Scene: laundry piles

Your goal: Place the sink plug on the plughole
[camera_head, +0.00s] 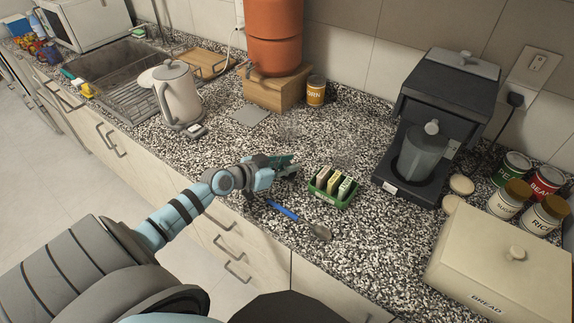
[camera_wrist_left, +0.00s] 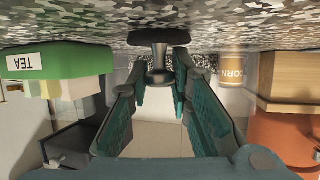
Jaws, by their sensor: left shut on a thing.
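My left gripper (camera_head: 287,166) is low over the speckled counter, left of the green tea box. Its fingers also show in the left wrist view (camera_wrist_left: 160,80), where the picture is upside down. They are closed around the narrow stem of a dark, round sink plug (camera_wrist_left: 158,37), whose wide disc faces the counter. I cannot tell whether the disc touches the counter. In the head view the plug is mostly hidden by the fingers. The steel sink (camera_head: 112,62) is at the far upper left; its plughole is not discernible. My right gripper is not in view.
The green tea box (camera_head: 332,187) is right of the gripper, with a blue-handled spoon (camera_head: 299,218) in front. A kettle (camera_head: 178,97) stands between gripper and sink. A coffee machine (camera_head: 436,125) and bread box (camera_head: 508,262) are right; a corn tin (camera_head: 316,91) is behind.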

